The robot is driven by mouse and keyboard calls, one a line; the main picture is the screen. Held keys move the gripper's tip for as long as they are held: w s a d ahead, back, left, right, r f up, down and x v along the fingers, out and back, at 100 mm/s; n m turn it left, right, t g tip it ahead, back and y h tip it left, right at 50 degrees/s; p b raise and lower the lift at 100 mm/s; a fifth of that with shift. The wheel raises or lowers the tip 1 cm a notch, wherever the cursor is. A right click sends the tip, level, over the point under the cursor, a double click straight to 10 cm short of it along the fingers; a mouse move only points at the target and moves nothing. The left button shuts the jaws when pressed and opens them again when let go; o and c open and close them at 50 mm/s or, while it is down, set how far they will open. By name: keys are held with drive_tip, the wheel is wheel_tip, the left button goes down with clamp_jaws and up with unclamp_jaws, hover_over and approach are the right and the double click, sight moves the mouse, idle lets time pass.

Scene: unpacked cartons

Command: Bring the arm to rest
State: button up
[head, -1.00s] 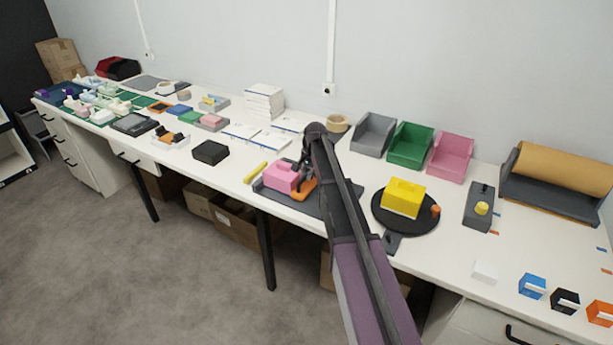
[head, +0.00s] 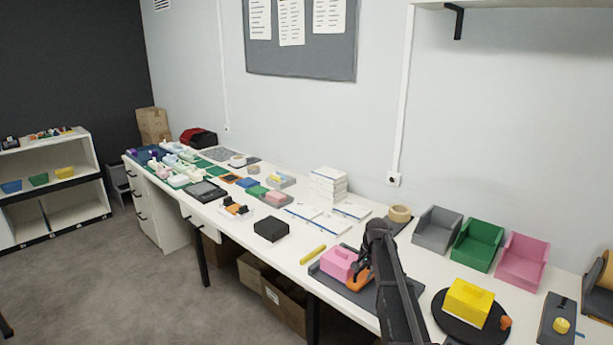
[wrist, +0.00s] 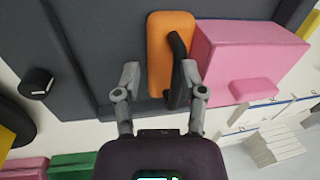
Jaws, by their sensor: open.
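My gripper (wrist: 160,82) is open in the wrist view, its two fingers apart. A black handle on an orange block (wrist: 170,35) shows between the fingertips, close to the right one; I cannot tell whether they touch. The orange block (head: 359,281) lies on a dark grey mat (head: 352,292) beside a pink block (head: 339,263), which is also large in the wrist view (wrist: 245,55). In the head view my gripper (head: 362,268) is low over the mat, next to both blocks, and my arm hides part of the mat.
A black turntable (head: 440,309) with a yellow block (head: 468,303) stands right of my arm. Grey (head: 437,230), green (head: 478,245) and pink (head: 523,262) bins stand behind. A yellow stick (head: 313,254) and a black box (head: 271,229) lie left. Bare tabletop shows around the stick.

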drive_tip(key=s+a+r+n+p, duration=0.1)
drive_tip(key=s+a+n, duration=0.1)
drive_tip(key=s, duration=0.8)
drive_tip(key=s+a+r+n+g+h+p, duration=0.1)
drive_tip(key=s+a+n, duration=0.1)
drive_tip(key=s, duration=0.8)
drive_tip(key=s+a+r+n+p, duration=0.1)
drive_tip(key=s+a+r+n, duration=0.1)
drive_tip(key=s, duration=0.8)
drive_tip(key=shift+s+n+p, duration=0.25)
drive_tip(key=shift+n+p, duration=0.15)
drive_tip(key=shift+n, duration=0.5)
drive_tip(key=shift+d, duration=0.1)
drive_tip(key=shift+o, duration=0.3)
